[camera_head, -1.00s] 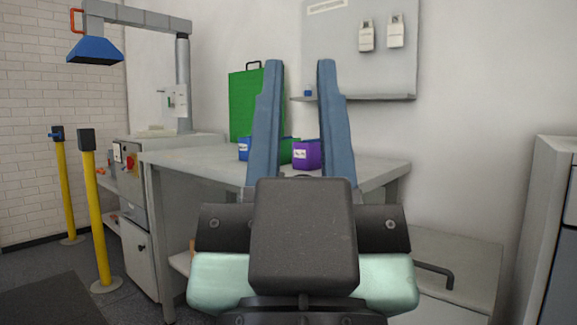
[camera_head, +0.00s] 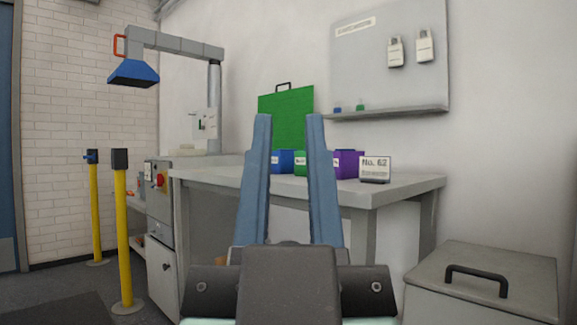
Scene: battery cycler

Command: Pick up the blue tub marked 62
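A blue tub (camera_head: 284,158) stands on the grey table, seen between my gripper's fingers. Its left part is hidden by the left finger, and its label is too small to read. A small white sign reading "No. 62" (camera_head: 375,168) stands on the table to the right of the tubs. My gripper (camera_head: 289,118) is open and empty, its two blue-grey fingers pointing up in the picture, in front of the table. No tub is in its grasp.
A green tub (camera_head: 300,166) and a purple tub (camera_head: 346,164) stand to the right of the blue one. The table (camera_head: 405,188) has free room at its right end. A green board (camera_head: 288,110) stands behind. A grey chest (camera_head: 480,285) is at right; yellow posts (camera_head: 122,235) at left.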

